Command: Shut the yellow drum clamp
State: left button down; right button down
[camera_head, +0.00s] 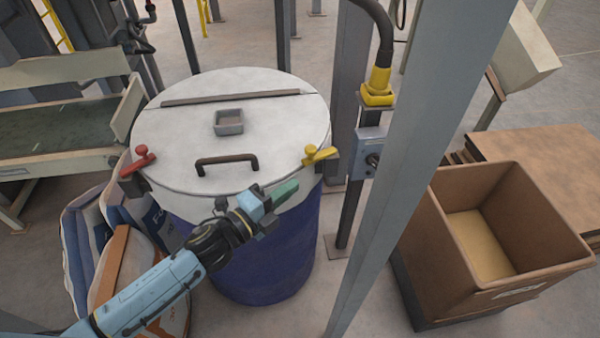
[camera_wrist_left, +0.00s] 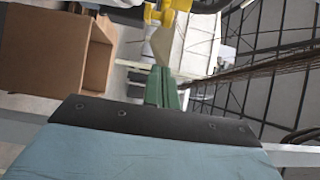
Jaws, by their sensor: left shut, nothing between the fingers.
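The yellow drum clamp (camera_head: 319,155) sits on the right rim of a blue drum (camera_head: 262,255) with a pale lid (camera_head: 170,125). A red clamp (camera_head: 142,158) is on the lid's left rim. My left gripper (camera_head: 288,190) has green fingers and is shut and empty, just in front of and below the yellow clamp. In the left wrist view the fingers (camera_wrist_left: 161,88) point at the yellow clamp (camera_wrist_left: 165,25), which appears close beyond their tips. I cannot tell whether they touch. My right gripper is not in view.
The lid has a dark handle (camera_head: 226,163) and a small grey box (camera_head: 228,122). A grey post (camera_head: 395,150) rises right of the drum. A cardboard box (camera_head: 510,240) stands at right. Sacks (camera_head: 85,240) lie at left beside a conveyor (camera_head: 60,130).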

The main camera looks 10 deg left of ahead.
pick_arm(q)
jog(key=s+d+n+t+y+b, duration=0.1)
jog(key=s+d+n+t+y, duration=0.15)
jog(key=s+y, duration=0.2)
jog(key=n, duration=0.1)
send_near(312, 154)
jog(key=w+d, duration=0.3)
jog(key=d, duration=0.2)
jog(key=w+a, duration=0.1)
jog(key=w, duration=0.2)
jog(key=shift+a+y, duration=0.35)
jog(key=shift+a, duration=0.1)
jog(key=shift+w+a, duration=0.2)
jog(key=shift+a, duration=0.1)
jog(key=shift+w+a, duration=1)
jog(key=shift+a, duration=0.15)
jog(key=shift+p, duration=0.3)
